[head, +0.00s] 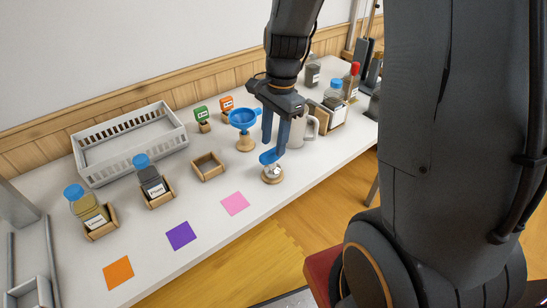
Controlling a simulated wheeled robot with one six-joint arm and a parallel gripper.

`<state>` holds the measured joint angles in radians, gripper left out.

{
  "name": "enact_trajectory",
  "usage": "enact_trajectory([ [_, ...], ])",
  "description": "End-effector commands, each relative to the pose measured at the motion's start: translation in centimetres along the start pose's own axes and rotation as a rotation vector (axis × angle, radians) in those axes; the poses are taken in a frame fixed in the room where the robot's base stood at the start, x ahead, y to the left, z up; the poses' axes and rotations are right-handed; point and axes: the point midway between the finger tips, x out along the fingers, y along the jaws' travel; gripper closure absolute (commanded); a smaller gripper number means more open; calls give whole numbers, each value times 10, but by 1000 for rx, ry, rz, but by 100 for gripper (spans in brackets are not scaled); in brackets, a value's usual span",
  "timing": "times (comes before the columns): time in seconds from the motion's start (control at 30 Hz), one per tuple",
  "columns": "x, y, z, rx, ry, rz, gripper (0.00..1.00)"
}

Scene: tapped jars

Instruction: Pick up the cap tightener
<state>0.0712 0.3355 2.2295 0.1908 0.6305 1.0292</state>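My gripper (272,150) hangs over the front middle of the white table, pointing down, with blue fingers. A gap shows between the upper parts of the fingers. A blue piece shows at their lower end; I cannot tell whether it is a fingertip or part of a tool. Just below it, a small shiny metal piece, which may be the cap tightener (272,171), sits on a round wooden stand (272,180). The blue piece hides its top. I cannot tell whether the fingers touch it or are closed on anything.
Left of my gripper are a blue funnel (243,117) on a stand and an empty wooden holder (208,167). Behind it is a grey mug (299,134). Jars in wooden holders (152,181) and a white basket (131,143) stand left. The front edge holds flat coloured squares (181,236).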

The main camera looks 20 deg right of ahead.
Motion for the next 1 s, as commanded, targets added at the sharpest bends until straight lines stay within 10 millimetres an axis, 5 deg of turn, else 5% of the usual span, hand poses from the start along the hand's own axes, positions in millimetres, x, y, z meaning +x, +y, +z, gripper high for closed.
enact_trajectory([
  [0.3,37,2,2,-1,-1,2,62],
  [0.6,41,2,2,-1,0,1,62],
  [0.83,41,2,2,-1,0,1,99],
  [1.0,40,2,2,-1,0,0,100],
])
